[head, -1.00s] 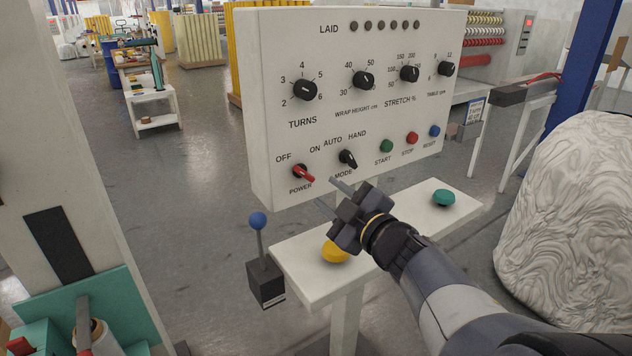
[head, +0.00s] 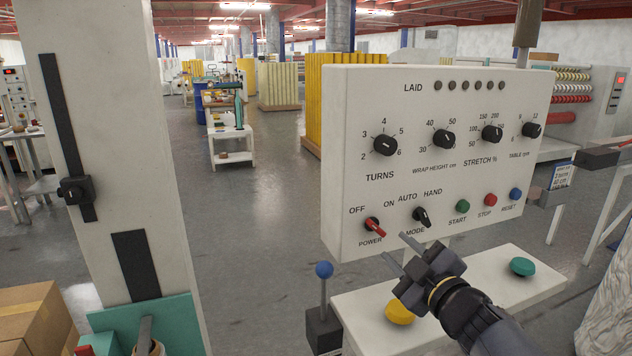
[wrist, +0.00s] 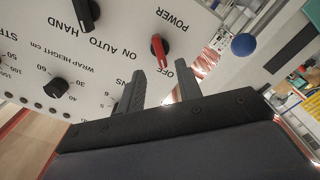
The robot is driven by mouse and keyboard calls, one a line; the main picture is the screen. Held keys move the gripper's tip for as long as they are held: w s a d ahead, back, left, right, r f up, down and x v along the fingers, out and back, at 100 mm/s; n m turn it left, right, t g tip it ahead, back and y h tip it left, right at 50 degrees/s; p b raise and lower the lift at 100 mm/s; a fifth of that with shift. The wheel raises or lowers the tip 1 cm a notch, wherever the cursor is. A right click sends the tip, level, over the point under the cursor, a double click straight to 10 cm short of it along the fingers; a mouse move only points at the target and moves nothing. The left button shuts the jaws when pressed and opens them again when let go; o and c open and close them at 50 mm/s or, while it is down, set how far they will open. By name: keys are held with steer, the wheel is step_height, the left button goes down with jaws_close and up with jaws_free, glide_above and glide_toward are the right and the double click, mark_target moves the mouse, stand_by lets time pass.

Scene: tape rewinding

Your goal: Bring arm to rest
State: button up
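My gripper (head: 398,254) is in front of the lower part of the white control panel (head: 350,150), above the white shelf. Its two fingers stand apart with nothing between them. In the wrist view my gripper (wrist: 158,88) also shows two spread fingers, with the panel (wrist: 95,50) behind them. The red power switch (head: 375,228) and the black mode switch (head: 421,216) are just beyond the fingertips. I cannot tell whether the fingers touch the panel.
The shelf (head: 455,297) carries a yellow button (head: 399,312) and a green button (head: 522,266). A blue-knobbed lever (head: 324,270) stands left of it. A white column (head: 165,120) with a black slider (head: 75,190) rises at left. Open floor lies between column and panel.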

mark_target(379, 230)
steer(key=x, duration=0.7)
steer(key=shift+w, duration=0.25)
